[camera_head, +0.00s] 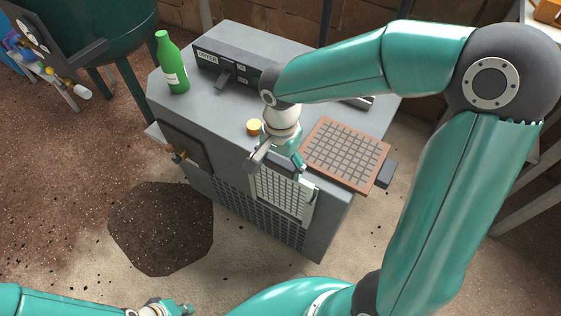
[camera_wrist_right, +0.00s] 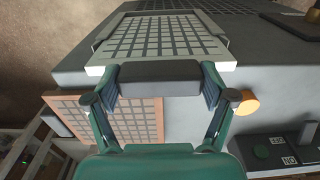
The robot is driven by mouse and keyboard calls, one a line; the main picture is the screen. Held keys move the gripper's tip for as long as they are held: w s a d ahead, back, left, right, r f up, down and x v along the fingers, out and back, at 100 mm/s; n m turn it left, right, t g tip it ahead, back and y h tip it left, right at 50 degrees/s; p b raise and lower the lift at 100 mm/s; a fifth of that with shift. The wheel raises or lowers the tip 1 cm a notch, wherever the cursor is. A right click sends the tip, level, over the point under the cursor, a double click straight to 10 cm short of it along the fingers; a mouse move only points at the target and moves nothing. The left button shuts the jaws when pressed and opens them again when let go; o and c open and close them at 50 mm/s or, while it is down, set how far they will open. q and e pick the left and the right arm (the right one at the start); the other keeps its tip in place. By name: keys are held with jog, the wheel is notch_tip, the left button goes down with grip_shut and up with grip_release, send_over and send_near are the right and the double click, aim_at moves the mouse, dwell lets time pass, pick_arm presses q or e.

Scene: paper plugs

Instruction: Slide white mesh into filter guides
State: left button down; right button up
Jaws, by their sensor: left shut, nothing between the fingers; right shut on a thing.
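The white mesh (camera_head: 283,196) is a pale framed grid with a dark handle. It stands roughly upright at the front face of the grey machine, its upper end near the top edge. My right gripper (camera_head: 278,158) is above it. In the right wrist view the gripper (camera_wrist_right: 160,82) is shut on the dark handle (camera_wrist_right: 160,72), and the white mesh (camera_wrist_right: 160,38) extends away from the fingers. A thin guide edge (camera_head: 313,208) shows along the mesh's right side; how deep the mesh sits is unclear. My left gripper (camera_head: 170,308) is shut and empty at the bottom left.
A brown-framed mesh (camera_head: 345,152) with a dark handle (camera_head: 386,173) lies on the machine top (camera_head: 215,115), overhanging its right side. A green bottle (camera_head: 172,65), a labelled box (camera_head: 235,67) and an orange knob (camera_head: 254,127) are also there. A dark patch (camera_head: 160,230) marks the floor.

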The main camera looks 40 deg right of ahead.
jog(key=shift+f+b, duration=0.8)
jog(key=shift+f, duration=0.15)
jog(key=o, duration=1.5)
jog(key=shift+c, duration=0.2)
jog(key=shift+r, duration=0.2)
jog(key=shift+r+p, duration=2.15)
jog(key=shift+r, duration=0.5)
